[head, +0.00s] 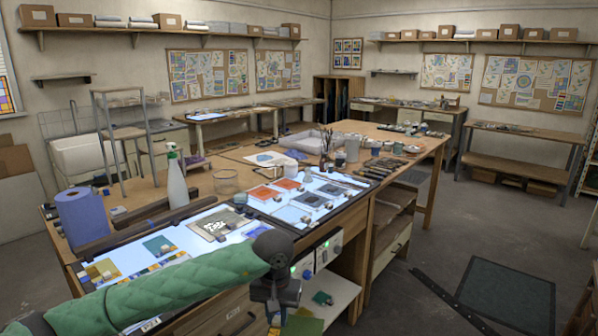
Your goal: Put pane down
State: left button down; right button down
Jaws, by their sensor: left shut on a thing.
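My left arm in its green quilted sleeve comes in from the lower left across the front of the light table. Its gripper (276,312) points down in front of the table edge, low in the picture. It is shut on a pane; the fingertips are small and the held part is hard to make out. An olive-yellow sheet (303,326) shows just beside the fingers, cut by the bottom edge. On the lit surface (190,240) lie a patterned pane (218,223), a teal pane (158,246) and a yellow-brown pane (103,271). My right gripper is not in view.
Orange panes (265,194) and dark panes (311,200) lie on a second lit panel behind. A white shelf (340,290) sits below the table.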

pick_arm(q)
jog(key=w+a+f+n, duration=0.1)
jog(key=w+a+n, duration=0.1)
jog(key=a, duration=1.3)
jog(key=shift+w+a+f, duration=0.15)
jog(key=shift+a, duration=0.05)
